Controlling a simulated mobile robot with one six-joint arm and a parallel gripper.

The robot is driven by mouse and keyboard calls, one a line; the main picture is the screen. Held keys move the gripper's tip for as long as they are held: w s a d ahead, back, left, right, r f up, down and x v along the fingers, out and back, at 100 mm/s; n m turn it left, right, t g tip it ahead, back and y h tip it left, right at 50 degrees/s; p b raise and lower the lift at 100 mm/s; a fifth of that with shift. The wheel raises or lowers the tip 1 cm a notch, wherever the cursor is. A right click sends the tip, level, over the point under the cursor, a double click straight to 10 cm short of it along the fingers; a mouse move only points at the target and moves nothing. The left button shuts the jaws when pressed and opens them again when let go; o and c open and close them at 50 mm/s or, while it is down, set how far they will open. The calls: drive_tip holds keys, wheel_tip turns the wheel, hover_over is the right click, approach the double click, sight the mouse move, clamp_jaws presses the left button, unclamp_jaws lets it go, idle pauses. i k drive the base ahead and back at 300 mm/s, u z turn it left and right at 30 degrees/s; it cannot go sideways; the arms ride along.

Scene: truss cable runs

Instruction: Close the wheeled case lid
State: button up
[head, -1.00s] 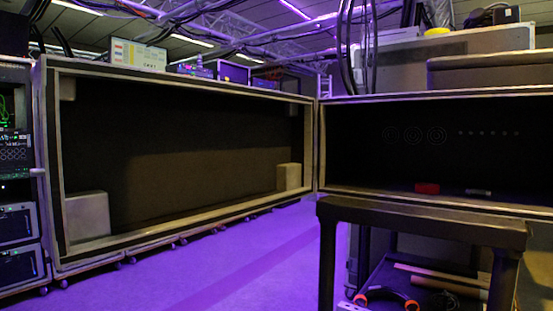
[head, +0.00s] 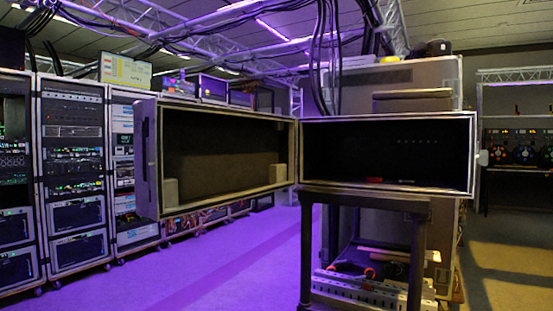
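The wheeled case shows as an open, dark-lined box (head: 388,194) with a pale metal rim, at the centre right of the head view. Its lid (head: 222,190) is swung wide open to the left, hinged along the upright edge where the two rims meet. The inside of the lid faces me, with pale blocks in its lower corners. A small red item (head: 375,180) lies on the floor of the case. My gripper is not in view.
A dark-framed cart (head: 365,200) with tools on its shelf stands in front of the case. Equipment racks (head: 72,170) line the left side. Purple-lit floor (head: 240,265) is clear in the middle. Shelving (head: 515,145) stands at the far right.

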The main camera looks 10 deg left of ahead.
sight(189, 158)
drive_tip(key=u, duration=1.95)
drive_tip(key=i, duration=2.5)
drive_tip(key=z, duration=2.5)
